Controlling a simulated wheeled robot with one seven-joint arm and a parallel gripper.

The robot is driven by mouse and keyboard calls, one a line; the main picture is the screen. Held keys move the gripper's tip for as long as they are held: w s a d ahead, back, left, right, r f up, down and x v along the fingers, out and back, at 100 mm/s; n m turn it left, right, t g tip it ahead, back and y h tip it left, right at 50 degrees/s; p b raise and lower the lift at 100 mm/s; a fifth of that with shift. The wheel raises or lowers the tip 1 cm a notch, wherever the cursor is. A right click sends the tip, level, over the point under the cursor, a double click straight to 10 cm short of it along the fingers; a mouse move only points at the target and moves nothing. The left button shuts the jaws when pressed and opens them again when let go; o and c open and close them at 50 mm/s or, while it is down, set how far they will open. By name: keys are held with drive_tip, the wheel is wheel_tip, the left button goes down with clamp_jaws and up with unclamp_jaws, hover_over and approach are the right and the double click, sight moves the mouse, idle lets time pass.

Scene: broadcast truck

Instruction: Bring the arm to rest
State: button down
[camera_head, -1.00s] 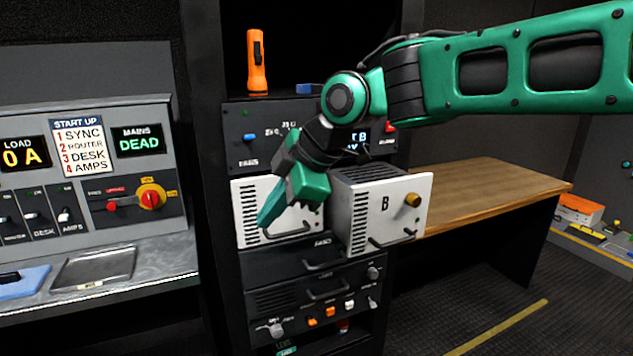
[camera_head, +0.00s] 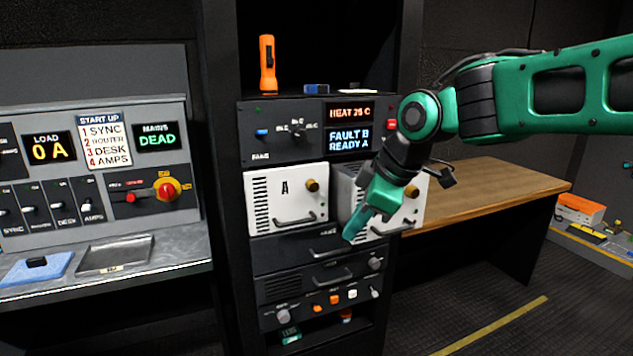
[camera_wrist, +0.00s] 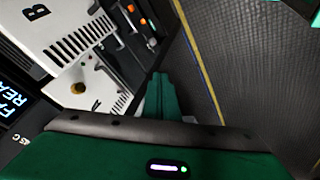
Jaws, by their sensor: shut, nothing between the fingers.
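My green gripper (camera_head: 355,230) is shut and empty, pointing down and to the left in the head view. It is in front of the white module B (camera_head: 411,213) and hides part of that module's face. Module B sits in the right bay of the black rack, beside the white module A (camera_head: 286,200). In the wrist view my closed green fingers (camera_wrist: 160,90) point away over the floor, apart from both modules. Module B (camera_wrist: 70,25) shows there at the top left. I cannot tell the exact gap between my gripper and module B.
A wooden desk (camera_head: 500,190) stands right of the rack. A display (camera_head: 349,138) reads FAULT B, READY A. The control desk (camera_head: 190,252) with switches is at left. Dark floor (camera_head: 470,290) lies open at front right.

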drive_tip(key=s+d+f+m+h, duration=0.1)
drive_tip(key=s+d+f+m, duration=0.2)
drive_tip(key=d, duration=0.5)
drive_tip(key=s+d+f+m+g+h, duration=0.1)
drive_tip(key=s+d+f+m, duration=0.2)
drive_tip(key=d, duration=0.5)
drive_tip(key=s+d+f+m+h, duration=0.1)
drive_tip(key=s+d+m, duration=0.2)
drive_tip(key=d+m, duration=0.3)
drive_tip(key=s+d+f+m+g, duration=0.1)
drive_tip(key=s+d+f+m, duration=0.2)
drive_tip(key=s+d+m, duration=0.2)
drive_tip(key=s+d+f+m+g, duration=0.2)
drive_tip(key=s+d, duration=0.5)
drive_tip(key=s, duration=0.5)
drive_tip(key=f+m, duration=0.1)
drive_tip(key=m, duration=0.1)
drive_tip(key=shift+s+f+m+h, duration=0.25)
drive_tip(key=shift+s+m+h, duration=0.05)
drive_tip(key=shift+m+h, duration=0.1)
drive_tip(key=shift+w+f, duration=0.25)
drive_tip(key=shift+w, duration=0.4)
